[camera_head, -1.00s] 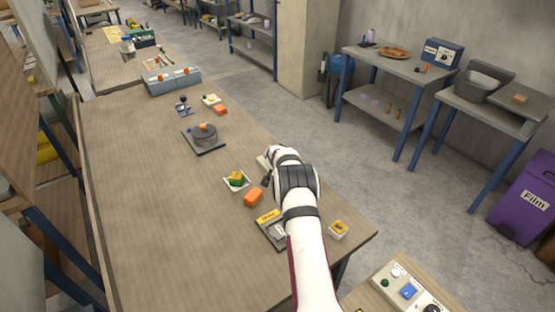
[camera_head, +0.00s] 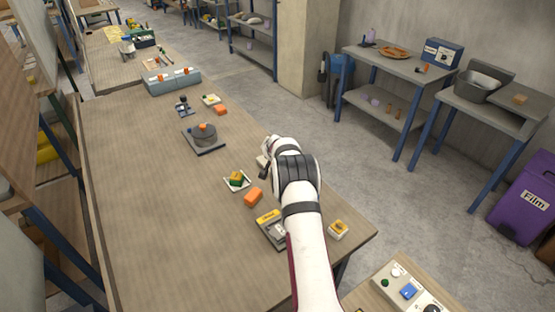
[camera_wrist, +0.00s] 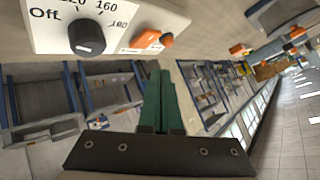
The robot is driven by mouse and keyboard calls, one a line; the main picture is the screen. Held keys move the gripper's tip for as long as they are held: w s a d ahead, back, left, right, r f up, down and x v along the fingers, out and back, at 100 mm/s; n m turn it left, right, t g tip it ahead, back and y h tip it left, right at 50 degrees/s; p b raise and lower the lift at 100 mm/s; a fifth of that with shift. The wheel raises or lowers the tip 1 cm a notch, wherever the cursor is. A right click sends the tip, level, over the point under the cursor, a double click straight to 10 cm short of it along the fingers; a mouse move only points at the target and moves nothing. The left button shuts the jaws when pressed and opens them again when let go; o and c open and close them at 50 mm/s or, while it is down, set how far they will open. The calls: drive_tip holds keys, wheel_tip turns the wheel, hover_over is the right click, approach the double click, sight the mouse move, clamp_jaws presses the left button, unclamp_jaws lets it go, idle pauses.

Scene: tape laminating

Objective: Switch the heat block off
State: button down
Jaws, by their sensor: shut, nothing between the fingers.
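A white control box (camera_wrist: 150,12) fills the upper left of the wrist view. It carries a black dial (camera_wrist: 87,37) with "Off", 160 and other partly cut-off marks, and an orange switch (camera_wrist: 145,39) beside a small orange knob or lamp (camera_wrist: 166,40). In the head view a pale box (camera_head: 262,161), probably the same one, is mostly hidden behind my wrist. My gripper (camera_wrist: 160,80) has green fingers that are together and empty, below and right of the switch in the wrist view. I cannot tell whether they touch the box. The switch's position is unclear.
On the table (camera_head: 130,230) are an orange block (camera_head: 253,197), a white dish with a yellow-green piece (camera_head: 236,180), a grey round device (camera_head: 204,134) and a yellow-labelled unit (camera_head: 270,215). The table's left side is clear.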

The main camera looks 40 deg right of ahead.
drive_tip(key=shift+a+r, duration=0.15)
drive_tip(key=shift+r, duration=0.65)
drive_tip(key=shift+a+r, duration=0.15)
drive_tip(key=shift+r, duration=0.6)
drive_tip(key=s+a+r+n+g+y, duration=0.1)
drive_tip(key=s+a+r+g, duration=0.1)
drive_tip(key=s+a+r, duration=0.65)
drive_tip(key=s+a+r+n+g+y, duration=0.2)
drive_tip(key=s+a+r, duration=0.3)
drive_tip(key=s+a, duration=0.55)
drive_tip(key=s+a+n+g+y, duration=0.1)
drive_tip(key=s+a, duration=0.5)
drive_tip(key=s, duration=0.4)
drive_tip(key=s+a+f+n+g+y, duration=0.1)
drive_tip(key=s+a+n+g, duration=0.1)
drive_tip(key=s+a, duration=0.4)
drive_tip(key=s+a+n+g+y, duration=0.1)
drive_tip(key=s+a, duration=0.5)
drive_tip(key=s, duration=0.7)
drive_tip(key=shift+s+f+g+y, duration=0.3)
drive_tip(key=shift+s+g+y, duration=0.1)
drive_tip(key=shift+y, duration=0.2)
